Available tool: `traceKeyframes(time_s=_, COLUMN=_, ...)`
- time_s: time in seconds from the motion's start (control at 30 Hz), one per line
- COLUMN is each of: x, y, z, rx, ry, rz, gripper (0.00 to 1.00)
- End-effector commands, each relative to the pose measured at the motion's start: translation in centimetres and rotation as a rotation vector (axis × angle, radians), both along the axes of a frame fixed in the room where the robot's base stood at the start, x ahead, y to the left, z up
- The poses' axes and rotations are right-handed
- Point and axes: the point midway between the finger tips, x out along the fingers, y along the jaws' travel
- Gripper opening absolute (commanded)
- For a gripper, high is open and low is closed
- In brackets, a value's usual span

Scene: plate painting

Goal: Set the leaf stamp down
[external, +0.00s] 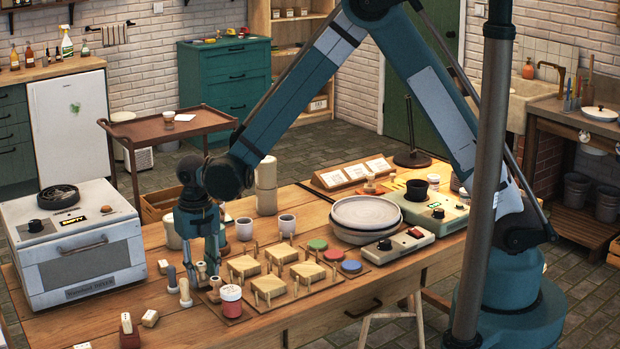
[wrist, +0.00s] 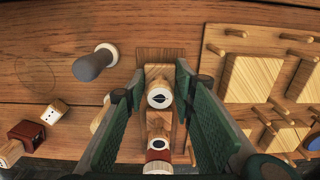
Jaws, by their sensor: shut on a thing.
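My gripper (external: 205,272) is low over the left part of the wooden table. In the wrist view, my gripper (wrist: 158,76) has its two green fingers on either side of a leaf stamp (wrist: 158,98), a wooden piece with a dark leaf mark on its round white end. The fingers are shut on it. A small wooden board (wrist: 158,53) lies below it. I cannot tell whether the stamp's lower end touches the board. In the external view the fingers partly hide the stamp.
A grey-handled stamp (wrist: 93,64) stands left of my gripper, near a faint circle on the table. Pegged wooden holders (external: 243,265) stand to the right. A paint jar (external: 231,297) is close in front. The kiln (external: 75,245) stands at the left.

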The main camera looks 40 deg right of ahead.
Motion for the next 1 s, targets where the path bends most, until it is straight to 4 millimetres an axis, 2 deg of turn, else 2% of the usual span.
traceKeyframes(time_s=0.5, x=0.01, y=0.01, z=-0.7, rx=0.0, ry=0.0, rz=0.0, gripper=0.15)
traceKeyframes(time_s=0.53, x=0.02, y=0.01, z=-0.62, rx=0.0, ry=0.0, rz=0.0, gripper=0.3)
traceKeyframes(time_s=0.6, x=0.01, y=0.01, z=-0.58, rx=0.0, ry=0.0, rz=0.0, gripper=0.39)
traceKeyframes(time_s=1.0, x=0.01, y=0.01, z=-0.47, rx=0.0, ry=0.0, rz=0.0, gripper=0.41)
